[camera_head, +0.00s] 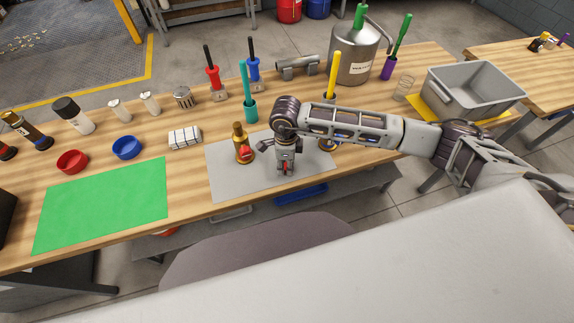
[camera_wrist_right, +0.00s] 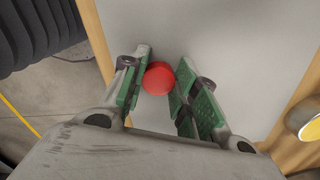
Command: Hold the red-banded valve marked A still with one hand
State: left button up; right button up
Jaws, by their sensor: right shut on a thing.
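A brass valve (camera_head: 241,140) with red near its base stands upright on the grey mat (camera_head: 225,180). I cannot read a letter on it. My right gripper (camera_head: 285,169) points down over the mat, just right of this valve and apart from it. It is shut on a small red round piece (camera_wrist_right: 158,78), which sits between the green-padded fingers in the wrist view. The fingers and palm hide most of what is below that piece. A second brass fitting (camera_head: 328,146) stands partly hidden behind my right forearm. My left gripper is not in view.
A green mat (camera_head: 105,205), a red bowl (camera_head: 72,162) and a blue bowl (camera_head: 126,148) are at the left. A teal-handled tool in a cup (camera_head: 250,108), a metal can (camera_head: 355,58) and a grey bin (camera_head: 475,88) stand farther back. The grey mat's front left is clear.

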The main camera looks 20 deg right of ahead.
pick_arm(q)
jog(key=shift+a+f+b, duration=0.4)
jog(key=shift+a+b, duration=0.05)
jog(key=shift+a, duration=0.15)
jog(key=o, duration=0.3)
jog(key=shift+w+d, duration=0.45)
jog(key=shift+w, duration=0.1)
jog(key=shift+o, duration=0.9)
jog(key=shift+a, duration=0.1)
pick_arm(e)
notch_tip(320, 180, up, 10)
jog(key=shift+n, duration=0.4)
